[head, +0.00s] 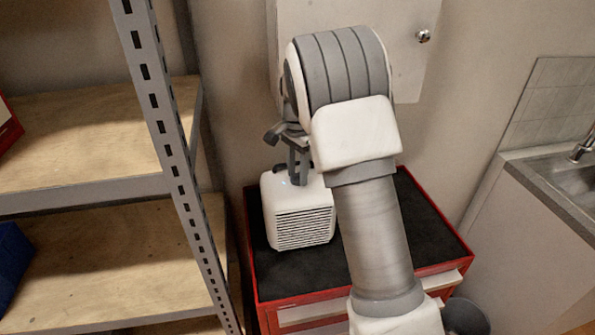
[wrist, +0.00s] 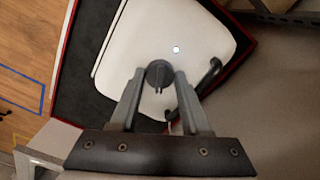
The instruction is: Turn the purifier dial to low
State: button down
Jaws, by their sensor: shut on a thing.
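The purifier (head: 300,212) is a white box with a slatted front grille, standing on the dark top of a red cabinet in the head view. In the wrist view its white top (wrist: 190,50) fills the middle. The dark round dial (wrist: 158,72) sits on that top, with a small lit spot (wrist: 176,49) beside it. My gripper (wrist: 158,80) points down at the top, with its two fingers on either side of the dial, shut on it. In the head view my gripper (head: 298,178) is at the purifier's top, and the dial is hidden there.
The red cabinet (head: 440,235) has a free dark top to the right of the purifier. A metal shelf rack (head: 175,150) stands close on the left. A counter with a sink (head: 575,175) is at the right, and a bin (head: 465,316) is on the floor.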

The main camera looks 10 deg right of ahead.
aim_at(298, 173)
jog(key=shift+c, duration=1.8)
grip_release()
notch_tip(298, 173, up, 18)
jog(key=shift+f, duration=0.25)
